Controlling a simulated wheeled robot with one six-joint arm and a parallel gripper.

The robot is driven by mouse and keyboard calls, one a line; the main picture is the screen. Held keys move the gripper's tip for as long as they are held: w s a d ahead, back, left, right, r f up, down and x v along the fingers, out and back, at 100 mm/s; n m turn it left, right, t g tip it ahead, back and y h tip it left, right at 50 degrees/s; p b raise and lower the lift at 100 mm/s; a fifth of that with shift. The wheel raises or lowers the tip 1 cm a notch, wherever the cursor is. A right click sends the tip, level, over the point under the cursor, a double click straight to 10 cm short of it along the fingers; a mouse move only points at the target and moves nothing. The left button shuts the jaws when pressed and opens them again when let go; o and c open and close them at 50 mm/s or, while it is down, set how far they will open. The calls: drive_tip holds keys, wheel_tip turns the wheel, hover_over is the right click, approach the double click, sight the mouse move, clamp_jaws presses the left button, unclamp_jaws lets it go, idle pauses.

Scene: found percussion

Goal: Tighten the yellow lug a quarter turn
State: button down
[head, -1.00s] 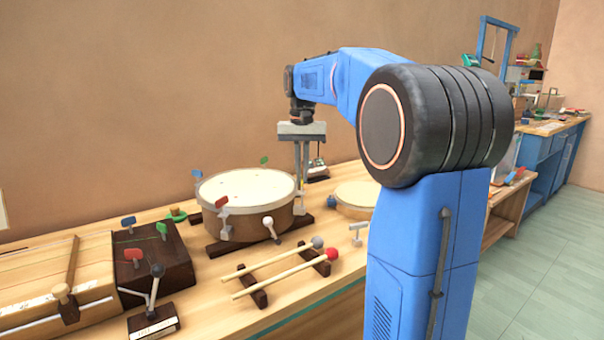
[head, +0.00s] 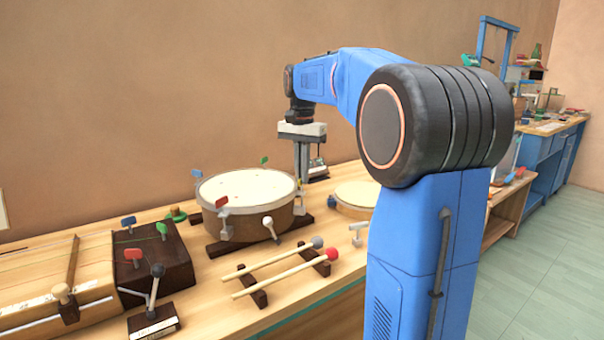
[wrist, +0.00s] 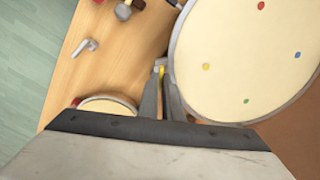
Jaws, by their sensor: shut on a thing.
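The round drum (head: 245,188) with a pale head and wooden shell rests on dark supports on the bench; its head, marked with coloured dots, fills the right of the wrist view (wrist: 245,60). The yellow lug (wrist: 161,69) is at the drum's rim. Only a small bit of it shows in the head view (head: 300,184), at the drum's right side. My gripper (wrist: 160,88) points down and is shut on the yellow lug, its fingers hiding most of it. In the head view my gripper (head: 302,178) stands upright just beside the rim.
Other lugs, blue (head: 197,174), red (head: 222,202) and green (head: 264,160), stand around the rim. A smaller drum (head: 355,194) is close on the right. Two mallets (head: 285,273) lie in front. A dark block (head: 150,257) stands at left.

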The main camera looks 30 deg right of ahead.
drive_tip(key=c, duration=1.9)
unclamp_jaws()
drive_tip(key=shift+c, duration=0.2)
wheel_tip(320, 180, up, 18)
drive_tip(key=shift+f, duration=0.25)
drive_tip(key=s+a+f+n+t, duration=0.2)
drive_tip(key=s+a+f+n, duration=0.4)
drive_tip(key=s+a+f, duration=0.7)
drive_tip(key=s+a+f+n+t, duration=0.1)
drive_tip(key=s+f+n, duration=0.2)
drive_tip(key=s+f, duration=0.5)
drive_tip(key=s+a+f+n+t, duration=0.1)
drive_tip(key=s+a+f+n, duration=0.1)
drive_tip(key=s+f, duration=0.7)
wheel_tip(320, 180, down, 6)
drive_tip(key=shift+r+n+t, duration=0.1)
drive_tip(key=shift+n+t, duration=0.3)
drive_tip(key=shift+n, duration=0.1)
